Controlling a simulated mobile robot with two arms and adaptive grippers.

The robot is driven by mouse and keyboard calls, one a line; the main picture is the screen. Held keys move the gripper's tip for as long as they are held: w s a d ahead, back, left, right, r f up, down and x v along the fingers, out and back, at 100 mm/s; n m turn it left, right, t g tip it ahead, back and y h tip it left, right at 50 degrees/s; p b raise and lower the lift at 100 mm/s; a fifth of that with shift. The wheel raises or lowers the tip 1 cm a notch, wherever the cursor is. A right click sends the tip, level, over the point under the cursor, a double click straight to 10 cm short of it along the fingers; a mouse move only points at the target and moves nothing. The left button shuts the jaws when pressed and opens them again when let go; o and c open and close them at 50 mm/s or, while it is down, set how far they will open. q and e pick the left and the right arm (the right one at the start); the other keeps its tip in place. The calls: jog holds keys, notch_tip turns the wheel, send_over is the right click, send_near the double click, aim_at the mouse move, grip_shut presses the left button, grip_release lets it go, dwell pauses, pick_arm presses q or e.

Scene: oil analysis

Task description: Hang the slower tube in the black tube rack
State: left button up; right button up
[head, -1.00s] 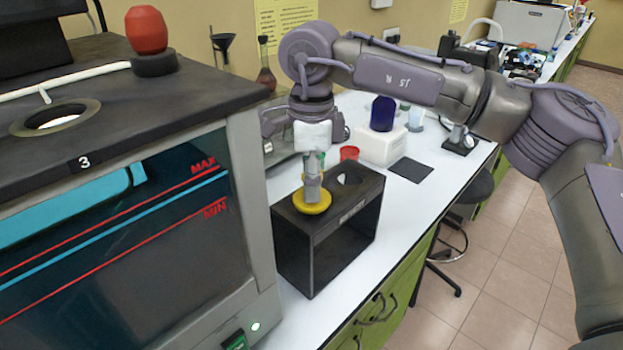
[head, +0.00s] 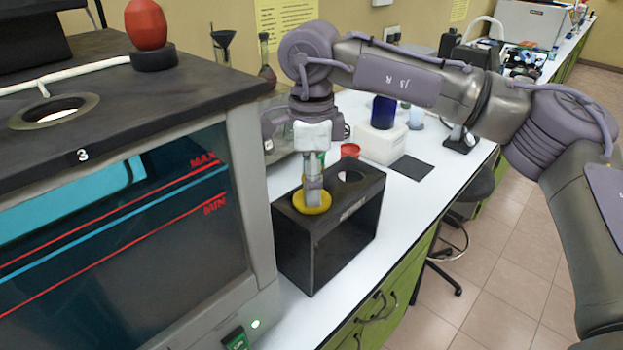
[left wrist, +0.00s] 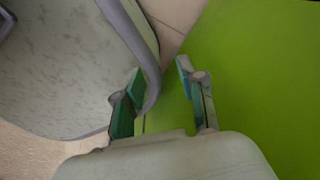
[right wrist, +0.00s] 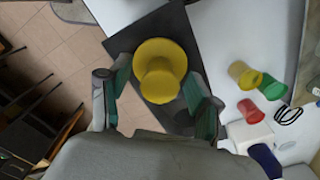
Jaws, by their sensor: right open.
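The black tube rack (head: 345,240) stands on the white bench beside the bath. A tube with a yellow collar (head: 312,203) sits at the rack's left hole, and its lower part is hidden. The rack's right hole (head: 352,177) is empty. My right gripper (head: 314,192) is directly above the yellow collar. In the right wrist view the yellow stopper-like top (right wrist: 160,70) lies between the spread fingers, with gaps on both sides. My left gripper (left wrist: 155,90) is open and empty, near a green surface.
The bath (head: 130,220) with MAX and MIN lines stands left of the rack, with an open hole (head: 55,112) on top and a red bulb (head: 146,25). A red cup (head: 350,150), a white box (head: 380,144) and a dark pad (head: 411,169) lie behind the rack.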

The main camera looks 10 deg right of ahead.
notch_tip(320, 180, up, 12)
dwell(0.5)
